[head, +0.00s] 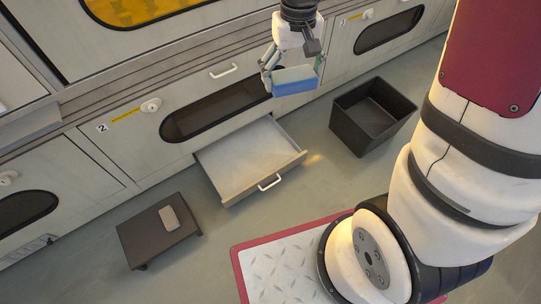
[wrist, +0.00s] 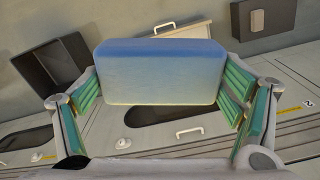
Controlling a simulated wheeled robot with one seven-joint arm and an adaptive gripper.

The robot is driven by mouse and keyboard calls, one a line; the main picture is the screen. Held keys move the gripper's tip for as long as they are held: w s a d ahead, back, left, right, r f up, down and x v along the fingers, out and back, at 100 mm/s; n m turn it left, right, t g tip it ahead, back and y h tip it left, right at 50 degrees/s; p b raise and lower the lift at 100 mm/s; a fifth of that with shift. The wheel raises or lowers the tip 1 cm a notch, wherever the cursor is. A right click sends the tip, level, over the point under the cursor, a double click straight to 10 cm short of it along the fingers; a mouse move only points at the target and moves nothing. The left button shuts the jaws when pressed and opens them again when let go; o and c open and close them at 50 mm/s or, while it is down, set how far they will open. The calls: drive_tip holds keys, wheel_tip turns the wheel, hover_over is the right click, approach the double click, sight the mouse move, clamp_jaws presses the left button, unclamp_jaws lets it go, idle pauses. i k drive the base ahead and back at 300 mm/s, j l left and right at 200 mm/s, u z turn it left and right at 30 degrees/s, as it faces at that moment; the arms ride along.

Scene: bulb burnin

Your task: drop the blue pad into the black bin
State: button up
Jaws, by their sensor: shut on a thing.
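The blue pad (head: 294,80) is a block with a blue face and a paler face. My gripper (head: 293,74) is shut on it and holds it in the air in front of the cabinet wall. In the wrist view the pad (wrist: 160,72) sits between the green-padded fingers (wrist: 162,88). The black bin (head: 372,116) stands on the floor to the right of the pad in the head view, and its visible inside looks empty. The bin also shows in the wrist view (wrist: 40,62), at the upper left. The pad is apart from the bin.
An open drawer (head: 250,160) with a white handle juts out below and left of the pad. A low dark platform (head: 150,238) with a small grey-brown block (head: 169,218) stands at lower left. Cabinet fronts (head: 120,150) line the back. Floor lies clear between drawer and bin.

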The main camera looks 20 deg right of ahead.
sight(370, 123)
drive_tip(key=z, duration=0.25)
drive_tip(key=i+z, duration=0.2)
drive_tip(key=z, duration=0.15)
drive_tip(key=i+z, duration=0.15)
drive_tip(key=z, duration=0.2)
drive_tip(key=i+z, duration=0.2)
drive_tip(key=z, duration=0.15)
drive_tip(key=i+j, duration=0.25)
drive_tip(key=i, duration=0.15)
drive_tip(key=i+j, duration=0.25)
drive_tip(key=i, duration=0.15)
